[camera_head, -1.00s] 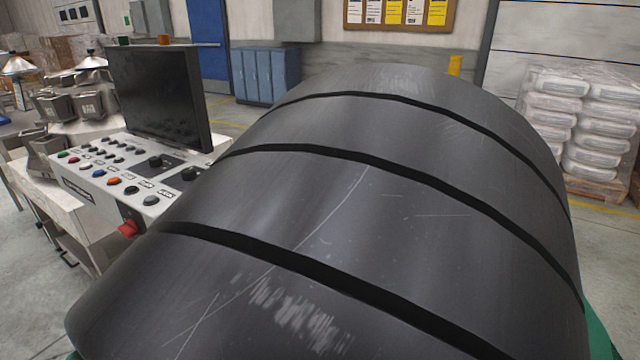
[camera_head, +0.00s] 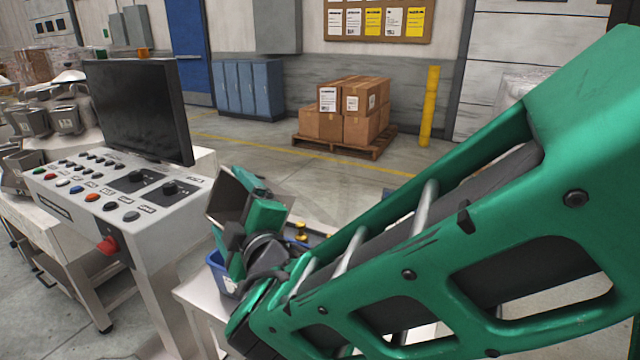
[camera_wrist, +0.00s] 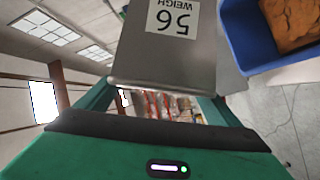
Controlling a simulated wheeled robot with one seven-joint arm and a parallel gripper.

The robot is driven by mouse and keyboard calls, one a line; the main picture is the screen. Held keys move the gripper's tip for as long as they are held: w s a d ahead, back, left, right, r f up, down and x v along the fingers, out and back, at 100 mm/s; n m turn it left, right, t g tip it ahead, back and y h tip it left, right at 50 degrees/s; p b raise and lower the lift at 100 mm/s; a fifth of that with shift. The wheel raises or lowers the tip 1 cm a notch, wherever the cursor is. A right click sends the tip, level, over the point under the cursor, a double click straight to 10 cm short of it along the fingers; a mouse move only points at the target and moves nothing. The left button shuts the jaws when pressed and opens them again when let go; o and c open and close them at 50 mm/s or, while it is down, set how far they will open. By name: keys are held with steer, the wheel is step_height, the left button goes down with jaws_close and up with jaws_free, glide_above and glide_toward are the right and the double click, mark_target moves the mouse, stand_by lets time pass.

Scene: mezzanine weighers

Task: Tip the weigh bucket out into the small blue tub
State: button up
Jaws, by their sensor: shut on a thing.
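The weigh bucket (camera_wrist: 135,55) is a grey metal bucket with a white "WEIGH 56" label, which reads upside down in the wrist view. My gripper (camera_wrist: 157,100) is shut on it. In the head view the bucket (camera_head: 227,197) is tilted at the end of my green gripper (camera_head: 248,215), its dark open mouth partly showing. A small blue tub (camera_head: 221,274) stands just below, partly hidden by my arm. In the wrist view a blue tub (camera_wrist: 232,32) with brown lumpy contents is at the upper right, beside the bucket. I cannot tell what is inside the bucket.
A control console (camera_head: 120,205) with a black monitor (camera_head: 138,110) stands to the left of my gripper. The pale table (camera_head: 190,292) lies under the blue tub. Stacked cartons (camera_head: 345,112) on a pallet and a yellow post (camera_head: 429,105) stand farther back, with open floor between.

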steer(key=shift+w+r+m, duration=0.1)
steer(key=shift+r+m, duration=0.4)
steer(key=w+r+m+g, duration=0.1)
steer(key=m, duration=0.1)
steer(key=w+d+r+m+g, duration=0.1)
steer(key=m, duration=0.1)
steer(key=shift+g+h, duration=0.3)
steer(key=shift+w+d+r+m+g, duration=0.2)
steer(key=shift+w+d+m+g, duration=0.15)
steer(key=shift+w+m+g, duration=0.35)
steer(key=shift+w+d+r+m+g, duration=0.15)
steer(key=shift+w+d+m+g, duration=0.2)
steer(key=shift+m, duration=0.55)
steer(key=shift+w+d+r+m+g, duration=0.1)
steer(key=shift+w+d+m+g, duration=0.1)
steer(key=shift+w+m+g, duration=0.4)
steer(key=shift+s, duration=0.15)
